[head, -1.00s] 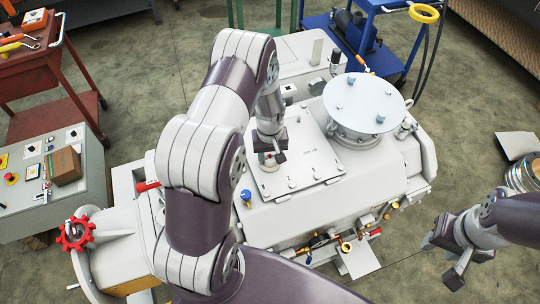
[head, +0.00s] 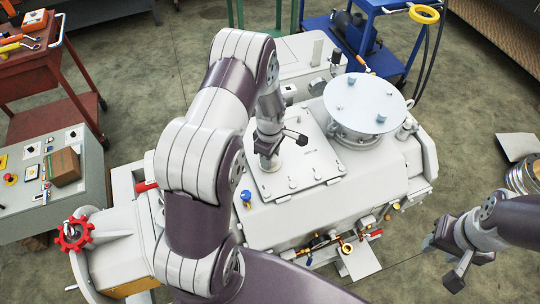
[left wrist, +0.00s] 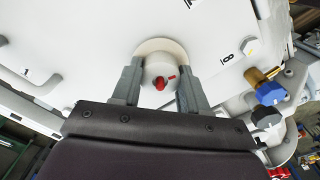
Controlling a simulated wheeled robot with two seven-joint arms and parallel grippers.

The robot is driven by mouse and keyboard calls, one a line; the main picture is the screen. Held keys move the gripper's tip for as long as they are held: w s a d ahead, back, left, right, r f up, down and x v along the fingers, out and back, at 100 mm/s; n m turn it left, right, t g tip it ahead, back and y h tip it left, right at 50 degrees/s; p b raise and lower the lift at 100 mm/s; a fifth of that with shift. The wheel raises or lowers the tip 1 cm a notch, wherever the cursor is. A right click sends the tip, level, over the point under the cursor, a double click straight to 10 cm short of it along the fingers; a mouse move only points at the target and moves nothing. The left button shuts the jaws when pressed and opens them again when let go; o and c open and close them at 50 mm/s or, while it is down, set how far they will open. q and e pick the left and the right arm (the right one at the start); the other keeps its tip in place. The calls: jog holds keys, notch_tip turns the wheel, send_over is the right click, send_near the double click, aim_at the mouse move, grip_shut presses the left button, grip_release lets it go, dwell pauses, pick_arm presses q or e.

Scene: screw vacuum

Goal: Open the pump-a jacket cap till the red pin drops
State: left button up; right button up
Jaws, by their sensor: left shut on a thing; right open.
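The jacket cap (left wrist: 158,68) is a round white cap on a pale ring, between the two grey fingers in the left wrist view. A red pin (left wrist: 159,83) shows at its middle, with a short red mark (left wrist: 172,77) beside it. How far the pin stands out I cannot tell. My left gripper (left wrist: 160,92) is shut on the cap from both sides. In the head view, my left gripper (head: 270,150) is over the left part of the machine's flat top plate and mostly hides the cap. My right gripper (head: 441,262) is open and empty at the lower right, apart from the machine.
A large round lid (head: 364,103) stands right of the plate. A blue-capped fitting (head: 246,197) sits left of the plate's near edge. Brass valves (head: 347,248) line the machine's front. A red handwheel (head: 74,234) is at left. Floor is free around my right gripper.

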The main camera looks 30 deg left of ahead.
pick_arm(q)
jog(key=shift+n, duration=1.6)
jog(key=o, duration=1.1)
jog(key=shift+c, duration=0.2)
notch_tip(320, 180, up, 13)
jog(key=b, duration=0.2)
jog(key=shift+f, duration=0.15)
